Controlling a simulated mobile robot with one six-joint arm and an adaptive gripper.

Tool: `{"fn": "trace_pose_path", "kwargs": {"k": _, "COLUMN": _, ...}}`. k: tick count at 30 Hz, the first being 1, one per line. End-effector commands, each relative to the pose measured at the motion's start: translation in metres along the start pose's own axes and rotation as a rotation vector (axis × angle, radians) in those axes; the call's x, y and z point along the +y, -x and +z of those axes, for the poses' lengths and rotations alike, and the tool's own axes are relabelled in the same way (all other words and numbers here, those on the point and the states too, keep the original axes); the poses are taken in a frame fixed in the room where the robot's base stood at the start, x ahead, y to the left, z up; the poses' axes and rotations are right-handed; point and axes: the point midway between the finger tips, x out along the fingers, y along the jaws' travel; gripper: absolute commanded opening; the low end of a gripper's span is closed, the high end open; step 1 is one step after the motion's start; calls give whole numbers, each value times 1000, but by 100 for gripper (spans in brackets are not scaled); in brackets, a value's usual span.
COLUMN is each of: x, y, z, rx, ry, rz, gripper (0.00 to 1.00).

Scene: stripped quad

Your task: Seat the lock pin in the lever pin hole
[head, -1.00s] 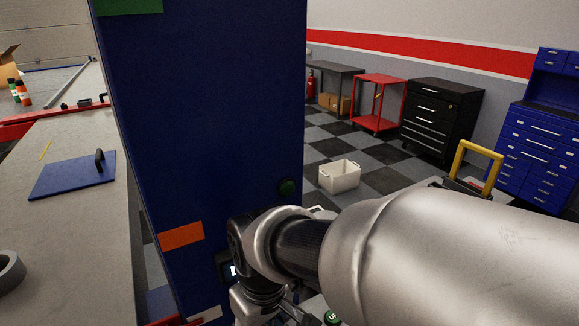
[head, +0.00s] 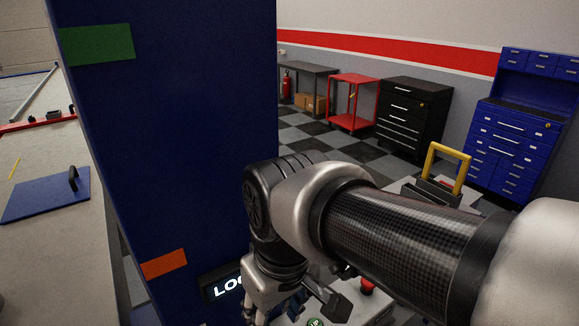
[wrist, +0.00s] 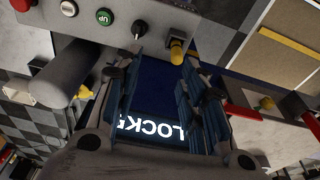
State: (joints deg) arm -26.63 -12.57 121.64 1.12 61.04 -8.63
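My gripper (wrist: 163,62) is open in the wrist view, its blue-padded fingers apart with nothing clearly held between them. In the head view my gripper (head: 272,306) is low in the middle, partly cut off by the bottom edge. A small yellow-capped piece (wrist: 176,50) stands by the right fingertip; I cannot tell whether it is the lock pin or whether they touch. A black knob or lever (wrist: 138,28) is on the grey panel beyond the left fingertip. I cannot make out the lever pin hole. A lit sign (wrist: 155,128) reading "LOCKE…" shows beyond the fingers.
The grey panel also carries a green UP button (wrist: 104,16) and a red button (wrist: 22,5). A tall blue column (head: 170,150) stands close left of my arm. A bench with a blue plate (head: 45,195) is at left. Checkered floor (head: 320,135) is open behind.

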Motion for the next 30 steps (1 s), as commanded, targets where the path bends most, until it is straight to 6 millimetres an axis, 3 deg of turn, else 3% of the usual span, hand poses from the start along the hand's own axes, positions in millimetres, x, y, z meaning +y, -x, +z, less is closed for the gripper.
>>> {"fn": "trace_pose_path", "kwargs": {"k": 3, "x": 39, "y": 13, "z": 49, "rx": 78, "ry": -197, "rz": 49, "gripper": 38}}
{"fn": "trace_pose_path", "kwargs": {"k": 6, "x": 60, "y": 14, "z": 89, "rx": 134, "ry": -350, "rz": 93, "gripper": 38}}
{"fn": "trace_pose_path", "kwargs": {"k": 12, "x": 77, "y": 9, "z": 140, "rx": 211, "ry": -550, "rz": 157, "gripper": 38}}
{"fn": "trace_pose_path", "kwargs": {"k": 16, "x": 79, "y": 7, "z": 149, "rx": 226, "ry": -589, "rz": 171, "gripper": 38}}
{"fn": "trace_pose_path", "kwargs": {"k": 30, "x": 79, "y": 7, "z": 149, "rx": 225, "ry": -587, "rz": 170, "gripper": 38}}
